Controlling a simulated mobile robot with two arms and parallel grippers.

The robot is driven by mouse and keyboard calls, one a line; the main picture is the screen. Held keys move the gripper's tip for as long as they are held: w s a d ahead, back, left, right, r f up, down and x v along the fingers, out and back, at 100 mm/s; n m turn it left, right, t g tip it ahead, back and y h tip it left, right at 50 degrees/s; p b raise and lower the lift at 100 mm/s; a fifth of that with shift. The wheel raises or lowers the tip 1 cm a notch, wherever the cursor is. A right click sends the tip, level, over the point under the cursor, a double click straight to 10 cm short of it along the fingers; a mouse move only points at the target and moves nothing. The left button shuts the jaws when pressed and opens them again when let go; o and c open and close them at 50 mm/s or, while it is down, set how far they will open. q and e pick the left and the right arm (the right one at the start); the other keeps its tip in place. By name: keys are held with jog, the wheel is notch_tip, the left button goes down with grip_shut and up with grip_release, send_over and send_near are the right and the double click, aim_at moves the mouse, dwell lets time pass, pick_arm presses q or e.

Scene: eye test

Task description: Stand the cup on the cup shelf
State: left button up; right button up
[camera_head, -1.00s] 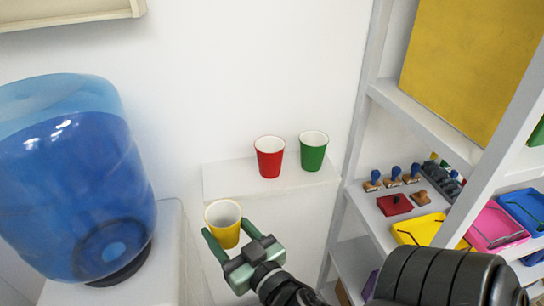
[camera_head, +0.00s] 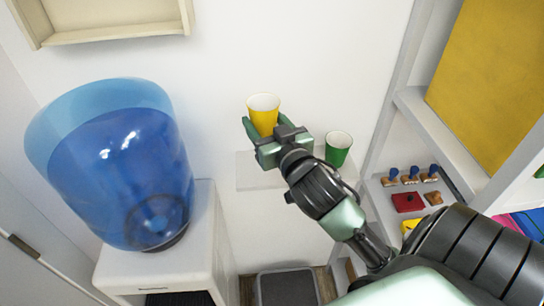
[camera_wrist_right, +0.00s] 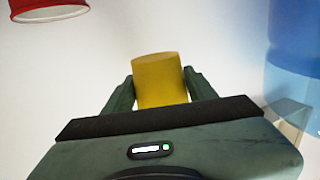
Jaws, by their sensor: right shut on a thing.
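My right gripper (camera_head: 262,130) is shut on the yellow cup (camera_head: 263,112), holding it upright with its white open rim up. In the right wrist view the fingers (camera_wrist_right: 160,92) lie on both sides of the yellow cup (camera_wrist_right: 159,78). A green cup (camera_head: 338,150) stands upright on the ledge. A red cup (camera_wrist_right: 48,10) shows partly in the wrist view; my gripper and wrist hide it in the head view. My left gripper is not in view.
A big blue water bottle (camera_head: 125,180) sits on a white dispenser (camera_head: 150,262) at left. A cream wall-mounted box (camera_head: 120,30) is above. A white rack (camera_head: 440,130) with stamps and trays stands at right. A grey bin (camera_head: 287,287) is below the ledge.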

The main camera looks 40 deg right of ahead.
send_over(265, 175)
notch_tip(265, 175, down, 10)
jog(key=shift+f, duration=0.1)
jog(key=shift+f+b, duration=0.5)
jog(key=shift+f, duration=1.7)
jog(key=shift+s+f, duration=0.1)
jog(key=shift+f, duration=0.05)
jog(key=o, duration=1.3)
